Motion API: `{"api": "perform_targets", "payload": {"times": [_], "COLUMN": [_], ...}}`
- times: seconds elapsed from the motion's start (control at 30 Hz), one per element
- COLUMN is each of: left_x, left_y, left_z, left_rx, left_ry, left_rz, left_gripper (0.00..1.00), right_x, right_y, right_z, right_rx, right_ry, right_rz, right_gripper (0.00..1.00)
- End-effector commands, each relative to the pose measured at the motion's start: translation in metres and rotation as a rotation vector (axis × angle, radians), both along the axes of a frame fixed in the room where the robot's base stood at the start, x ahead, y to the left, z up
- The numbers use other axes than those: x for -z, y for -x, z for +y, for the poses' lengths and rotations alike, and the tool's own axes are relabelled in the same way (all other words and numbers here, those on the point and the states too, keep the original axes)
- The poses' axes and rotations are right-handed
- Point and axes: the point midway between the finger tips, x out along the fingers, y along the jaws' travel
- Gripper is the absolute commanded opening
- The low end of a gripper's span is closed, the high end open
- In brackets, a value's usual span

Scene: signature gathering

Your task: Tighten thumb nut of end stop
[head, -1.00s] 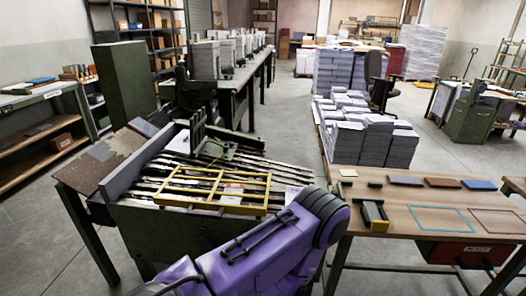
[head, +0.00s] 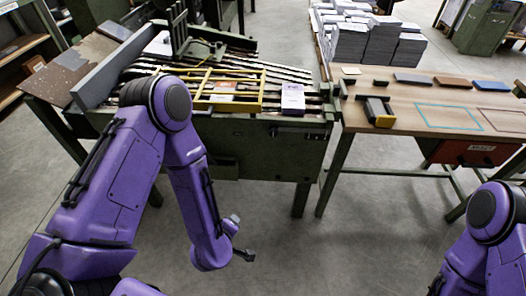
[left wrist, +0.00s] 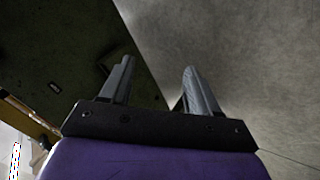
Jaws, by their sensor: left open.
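The green machine (head: 265,146) stands ahead, with a slatted bed under a yellow frame (head: 246,105). A dark green upright bracket (head: 180,32) rises at its back. I cannot tell which part is the end stop, and no thumb nut can be made out. My left gripper (head: 245,256) hangs low in front of the machine, apart from it, beneath the folded purple arm. In the left wrist view my left gripper (left wrist: 158,68) shows two spread fingers with nothing between them, over grey floor and a dark green surface. My right arm shows at the lower right; its gripper is out of view.
A wooden table (head: 400,100) on the right holds a black and yellow tool (head: 378,111) and several coloured blocks. A booklet (head: 292,98) lies on the machine bed's right end. Paper stacks (head: 352,40) stand behind. The floor before the machine is clear.

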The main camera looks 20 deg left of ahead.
Motion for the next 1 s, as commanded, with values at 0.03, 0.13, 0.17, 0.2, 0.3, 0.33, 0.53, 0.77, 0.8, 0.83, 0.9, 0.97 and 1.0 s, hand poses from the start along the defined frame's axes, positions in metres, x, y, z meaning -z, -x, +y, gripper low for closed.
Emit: {"api": "perform_targets", "payload": {"times": [0.03, 0.13, 0.17, 0.2, 0.3, 0.33, 0.53, 0.77, 0.8, 0.83, 0.9, 0.97, 1.0], "left_x": [0.038, 0.033, 0.028, 0.02, -0.009, -0.019, -0.087, -0.117, -0.118, -0.117, -0.116, -0.116, -0.116], "left_y": [-0.035, -0.098, -0.115, -0.135, -0.178, -0.187, -0.212, -0.222, -0.228, -0.233, -0.249, -0.262, -0.271], "left_z": [-0.014, -0.039, -0.044, -0.051, -0.062, -0.064, -0.065, -0.059, -0.057, -0.056, -0.051, -0.047, -0.045], "left_rx": [-0.112, -0.342, -0.406, -0.49, -0.671, -0.716, -0.901, -0.947, -0.947, -0.949, -0.948, -0.948, -0.947], "left_ry": [0.115, 0.392, 0.482, 0.609, 0.944, 1.045, 1.59, 1.77, 1.769, 1.768, 1.765, 1.764, 1.764], "left_rz": [-0.121, -0.361, -0.43, -0.519, -0.725, -0.776, -0.995, -1.043, -1.043, -1.043, -1.042, -1.042, -1.042], "left_gripper": [0.61, 0.61, 0.61, 0.61, 0.61, 0.61, 0.61, 0.61, 0.61, 0.61, 0.61, 0.61, 0.61], "right_x": [0.063, 0.118, 0.135, 0.157, 0.21, 0.224, 0.284, 0.293, 0.293, 0.293, 0.296, 0.299, 0.3], "right_y": [0.0, 0.0, 0.0, 0.0, 0.0, 0.0, 0.0, 0.0, 0.0, 0.0, 0.001, 0.001, 0.001], "right_z": [0.0, 0.0, 0.0, 0.0, 0.001, 0.001, 0.001, 0.001, 0.001, 0.001, 0.001, 0.001, 0.001], "right_rx": [0.001, 0.001, 0.001, 0.002, 0.002, 0.002, 0.002, 0.002, 0.002, 0.002, 0.002, 0.002, 0.002], "right_ry": [0.0, -0.001, -0.001, -0.002, -0.002, -0.002, -0.003, -0.004, -0.004, -0.004, -0.005, -0.005, -0.005], "right_rz": [0.0, -0.001, -0.001, 0.0, 0.001, 0.001, 0.001, 0.001, 0.001, 0.001, 0.001, 0.001, 0.002], "right_gripper": [0.0, 0.0, 0.0, 0.0, 0.0, 0.0, 0.0, 0.0, 0.0, 0.0, 0.0, 0.0, 0.0]}}
